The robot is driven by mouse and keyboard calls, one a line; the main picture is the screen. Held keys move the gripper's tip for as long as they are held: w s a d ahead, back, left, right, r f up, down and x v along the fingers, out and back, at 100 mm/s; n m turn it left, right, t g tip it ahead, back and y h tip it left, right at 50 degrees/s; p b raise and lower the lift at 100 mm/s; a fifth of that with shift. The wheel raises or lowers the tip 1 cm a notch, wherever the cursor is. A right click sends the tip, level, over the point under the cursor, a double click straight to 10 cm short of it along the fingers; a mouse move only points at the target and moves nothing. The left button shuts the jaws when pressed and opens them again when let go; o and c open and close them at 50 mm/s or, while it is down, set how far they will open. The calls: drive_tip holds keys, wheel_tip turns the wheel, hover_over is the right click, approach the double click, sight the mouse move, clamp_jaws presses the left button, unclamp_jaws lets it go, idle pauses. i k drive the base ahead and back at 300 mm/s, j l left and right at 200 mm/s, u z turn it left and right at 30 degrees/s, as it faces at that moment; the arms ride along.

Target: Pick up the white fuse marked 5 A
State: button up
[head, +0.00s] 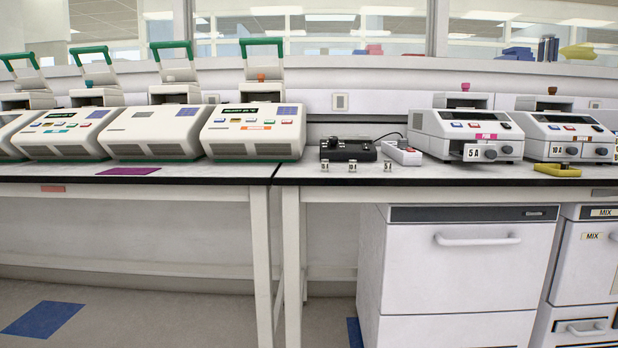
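Three small white fuses with dark markings stand in a row near the front edge of the bench, in front of a black device. The right fuse (388,166) appears to be marked 5 A. The middle fuse (352,166) appears to read 10 A. The marking on the left fuse (324,166) is too small to read surely. All three are apart from each other. My gripper is not in view.
The black device (348,150) and a white power strip (402,153) stand behind the fuses. A white machine (440,135) with a 5 A plate is to the right. Green-handled cyclers (252,131) stand left. Bench front (300,172) is mostly clear.

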sight(388, 164)
drive_tip(key=k+j, duration=0.2)
drive_tip(key=l, duration=0.25)
drive_tip(key=i+l+u, duration=0.25)
drive_tip(key=i+l, duration=0.35)
drive_tip(key=i, duration=0.25)
drive_tip(key=i+l+u, duration=0.3)
drive_tip(key=i+l, duration=0.4)
drive_tip(key=i, duration=0.05)
